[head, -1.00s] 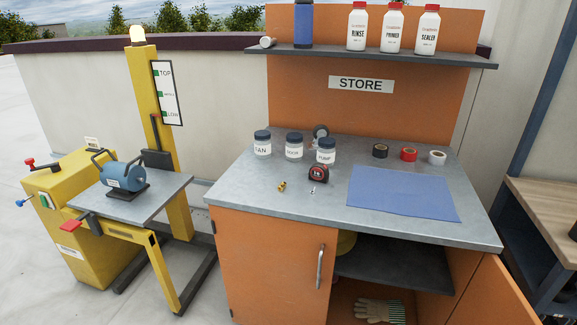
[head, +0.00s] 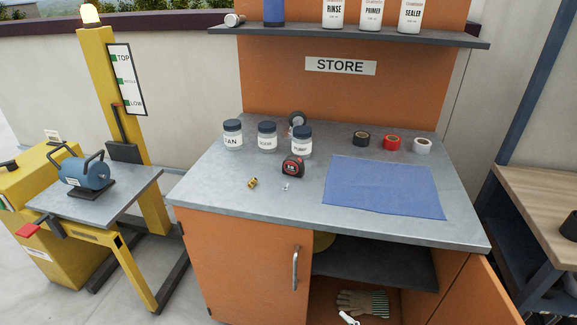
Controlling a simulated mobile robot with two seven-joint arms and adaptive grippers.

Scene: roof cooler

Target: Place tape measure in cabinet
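The tape measure (head: 293,169) is dark with a red trim and stands on the grey worktop, just in front of the jar at the right of the row. The orange cabinet (head: 243,262) is under the worktop. Its left door is shut, with a metal handle (head: 295,267). Its right door (head: 492,295) stands open, showing a dark inner shelf (head: 385,268) and, below it, a pair of gloves (head: 362,303). A small white piece at the bottom edge by the gloves is too little shown to identify. Neither of my grippers can be made out.
Jars (head: 267,135), tape rolls (head: 392,142), a brass fitting (head: 252,183) and a blue mat (head: 382,188) lie on the worktop. Bottles stand on the upper shelf (head: 345,38). A yellow lift (head: 100,200) stands left, a wooden bench (head: 540,195) right.

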